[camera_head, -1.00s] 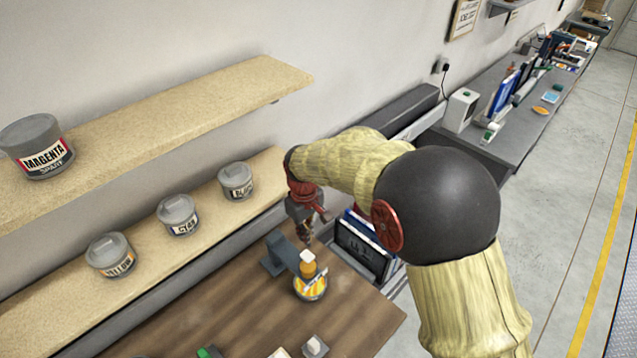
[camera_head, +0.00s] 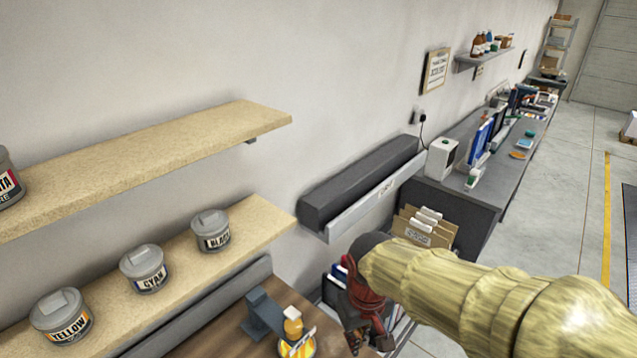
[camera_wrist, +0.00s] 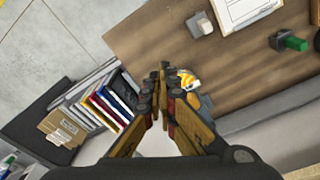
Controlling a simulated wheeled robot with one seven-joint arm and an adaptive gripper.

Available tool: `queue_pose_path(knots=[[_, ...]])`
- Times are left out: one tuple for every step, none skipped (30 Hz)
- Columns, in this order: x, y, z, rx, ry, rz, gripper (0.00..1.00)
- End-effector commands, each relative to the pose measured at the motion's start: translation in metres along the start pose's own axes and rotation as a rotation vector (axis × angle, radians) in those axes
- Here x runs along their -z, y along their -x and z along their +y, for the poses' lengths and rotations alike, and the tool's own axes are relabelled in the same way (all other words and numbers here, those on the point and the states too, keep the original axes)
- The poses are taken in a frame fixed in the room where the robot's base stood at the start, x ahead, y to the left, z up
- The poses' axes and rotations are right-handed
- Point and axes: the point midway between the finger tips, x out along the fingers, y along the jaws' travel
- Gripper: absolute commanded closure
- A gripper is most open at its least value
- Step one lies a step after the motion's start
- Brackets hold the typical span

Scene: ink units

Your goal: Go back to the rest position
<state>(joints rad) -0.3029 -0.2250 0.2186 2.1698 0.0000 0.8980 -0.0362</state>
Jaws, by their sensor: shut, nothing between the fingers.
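My gripper (camera_wrist: 160,75) is shut and empty in the wrist view, its two wooden-looking fingers meeting at the tips. It hangs over the edge of the brown wooden table (camera_wrist: 150,35), beside the orange and yellow round item. In the head view my gripper (camera_head: 362,335) points down at the lower middle, to the right of the table's end, with its tips partly cut off by the frame edge. My arm reaches in from the lower right in a yellowish cover.
Ink tubs labelled yellow (camera_head: 62,318), cyan (camera_head: 145,268) and black (camera_head: 211,230) stand on the lower shelf. A folder rack (camera_wrist: 100,100) sits beside the table. A grey bench (camera_head: 470,190) runs along the wall.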

Motion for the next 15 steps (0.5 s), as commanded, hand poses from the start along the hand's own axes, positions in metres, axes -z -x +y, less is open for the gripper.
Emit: queue_pose_path(knots=[[-0.015, -0.009, 0.008, -0.003, -0.034, 0.03, 1.0], [-0.023, -0.01, 0.012, -0.005, -0.052, 0.045, 1.0], [-0.034, -0.012, 0.017, -0.008, -0.074, 0.065, 1.0], [-0.041, -0.013, 0.021, -0.01, -0.091, 0.082, 1.0], [-0.049, -0.015, 0.024, -0.012, -0.107, 0.098, 1.0], [-0.059, -0.018, 0.029, -0.016, -0.128, 0.121, 1.0], [-0.067, -0.021, 0.032, -0.019, -0.143, 0.137, 1.0], [-0.073, -0.023, 0.035, -0.022, -0.157, 0.155, 1.0], [-0.082, -0.026, 0.039, -0.027, -0.175, 0.178, 1.0], [-0.089, -0.03, 0.042, -0.03, -0.187, 0.195, 1.0], [-0.094, -0.032, 0.045, -0.035, -0.2, 0.214, 1.0], [-0.102, -0.036, 0.048, -0.04, -0.216, 0.238, 1.0], [-0.107, -0.038, 0.051, -0.045, -0.228, 0.258, 1.0], [-0.112, -0.04, 0.053, -0.05, -0.239, 0.277, 1.0], [-0.117, -0.042, 0.056, -0.057, -0.255, 0.302, 1.0]])
